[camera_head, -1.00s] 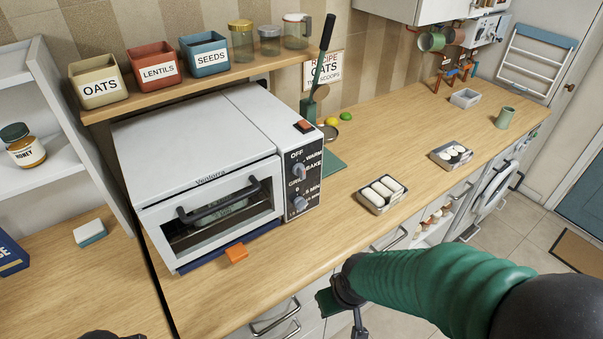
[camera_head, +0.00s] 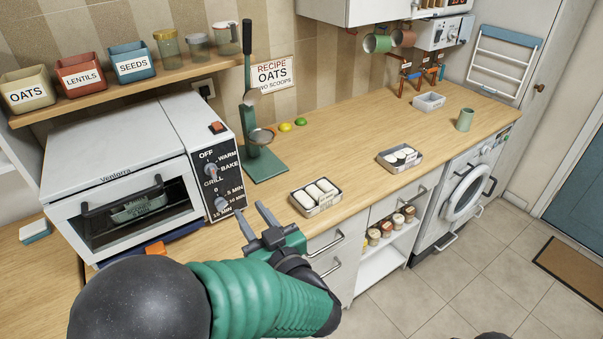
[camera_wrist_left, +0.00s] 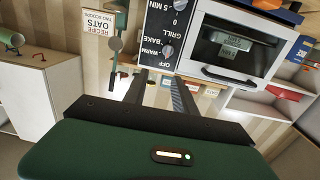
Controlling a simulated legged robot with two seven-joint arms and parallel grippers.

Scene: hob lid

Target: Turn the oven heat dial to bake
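The white toaster oven (camera_head: 115,150) stands on the counter with a black control panel on its right side. The heat dial (camera_head: 211,169) is the upper knob, among the labels OFF, WARM, BAKE and GRILL; its exact pointing is too small to tell. The timer dial (camera_head: 221,203) is below it. My left gripper (camera_head: 252,208) is open and empty, in front of and right of the panel's lower part, apart from both dials. In the left wrist view, upside down, the heat dial (camera_wrist_left: 168,51) lies beyond the open fingers (camera_wrist_left: 159,88). My right gripper is not in view.
A green stand with utensils (camera_head: 262,160) is right of the oven. A tray of white rolls (camera_head: 315,196) sits near the counter edge. An orange block (camera_head: 155,248) lies before the oven. The shelf (camera_head: 130,86) holds labelled bins.

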